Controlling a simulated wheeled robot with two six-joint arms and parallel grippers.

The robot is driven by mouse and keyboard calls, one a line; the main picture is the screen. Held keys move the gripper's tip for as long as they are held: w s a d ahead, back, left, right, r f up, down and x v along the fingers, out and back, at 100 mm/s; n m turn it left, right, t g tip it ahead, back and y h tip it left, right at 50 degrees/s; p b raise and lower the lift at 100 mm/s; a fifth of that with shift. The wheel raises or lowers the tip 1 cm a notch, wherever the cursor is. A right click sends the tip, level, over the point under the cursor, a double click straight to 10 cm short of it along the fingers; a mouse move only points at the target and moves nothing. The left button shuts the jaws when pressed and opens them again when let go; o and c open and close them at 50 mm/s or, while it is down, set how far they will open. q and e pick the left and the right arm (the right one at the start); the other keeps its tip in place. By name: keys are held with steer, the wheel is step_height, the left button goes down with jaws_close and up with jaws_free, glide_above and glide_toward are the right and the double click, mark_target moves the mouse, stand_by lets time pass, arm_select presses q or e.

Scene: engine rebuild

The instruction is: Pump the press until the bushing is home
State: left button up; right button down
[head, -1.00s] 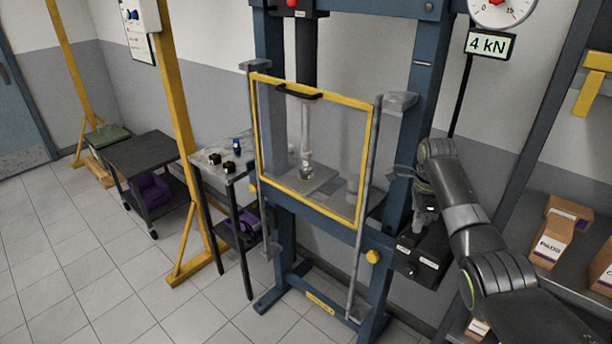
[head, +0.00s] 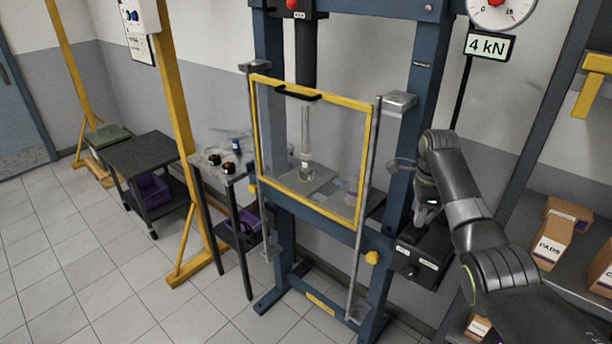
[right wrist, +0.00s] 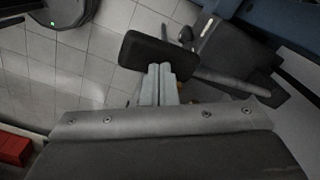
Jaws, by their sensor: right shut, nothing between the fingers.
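The blue press frame (head: 425,85) stands in the middle of the head view. A yellow-edged clear guard (head: 256,130) covers its front. Behind the guard, a slim pale rod (head: 305,125) stands above a small metal part (head: 306,167) on the press bed; I cannot tell how deep the bushing sits. The readout (head: 488,46) shows 4 kN. My right gripper (head: 427,212) is shut and empty over the black pump unit (head: 420,262). In the right wrist view, its fingertips (right wrist: 160,70) are at a black pad (right wrist: 158,52); contact is unclear. My left gripper is out of view.
A small side table (head: 205,160) with dark parts stands left of the press, beside a yellow post (head: 178,110). A dark cart (head: 140,150) is farther left. Shelves with boxes (head: 555,240) stand at the right. The floor at the front left is clear.

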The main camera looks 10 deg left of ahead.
steer(key=shift+r, duration=0.1)
stand_by(0.4)
steer(key=shift+r, duration=2.45)
steer(key=shift+f, duration=0.1)
